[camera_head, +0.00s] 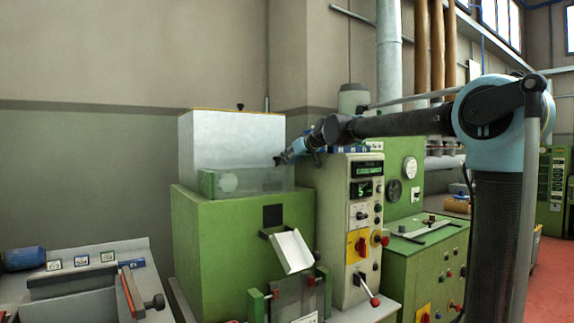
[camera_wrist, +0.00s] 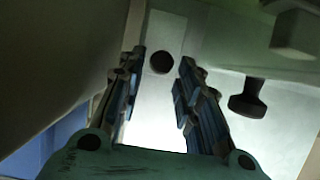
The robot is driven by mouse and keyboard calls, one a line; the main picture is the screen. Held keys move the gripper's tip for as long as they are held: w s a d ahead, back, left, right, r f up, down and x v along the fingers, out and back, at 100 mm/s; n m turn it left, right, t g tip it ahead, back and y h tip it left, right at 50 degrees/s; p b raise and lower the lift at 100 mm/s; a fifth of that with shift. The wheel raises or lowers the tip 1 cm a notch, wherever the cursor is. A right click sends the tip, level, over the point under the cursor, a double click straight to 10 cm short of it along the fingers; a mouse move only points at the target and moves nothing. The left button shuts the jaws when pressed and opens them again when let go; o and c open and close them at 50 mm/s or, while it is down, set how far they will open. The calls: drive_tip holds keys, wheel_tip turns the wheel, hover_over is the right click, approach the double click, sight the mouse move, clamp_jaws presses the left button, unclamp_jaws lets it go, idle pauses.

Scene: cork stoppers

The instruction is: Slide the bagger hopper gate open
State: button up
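The bagger (camera_head: 240,240) is a green machine with a pale grey hopper box (camera_head: 225,138) on top and a clear, green-edged trough (camera_head: 262,181) at its front. A small dark knob (camera_head: 240,106) stands on the hopper's top edge. My gripper (camera_head: 279,160) is at the hopper's right front, above the trough. In the wrist view my gripper (camera_wrist: 157,75) is open, its two blue-grey fingers apart with nothing held. A dark round spot (camera_wrist: 162,62) on a pale strip shows between the fingertips, and a dark knob (camera_wrist: 248,98) lies right of them. I cannot tell which part is the gate.
A white chute (camera_head: 292,251) slopes from the bagger's front. A control cabinet (camera_head: 362,225) with buttons and a red-knobbed lever stands close to its right. A bench (camera_head: 85,275) with tools is at the left. A wall is behind the hopper.

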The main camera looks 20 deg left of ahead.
drive_tip(key=shift+x, duration=1.7)
drive_tip(key=shift+r, duration=0.1)
clamp_jaws()
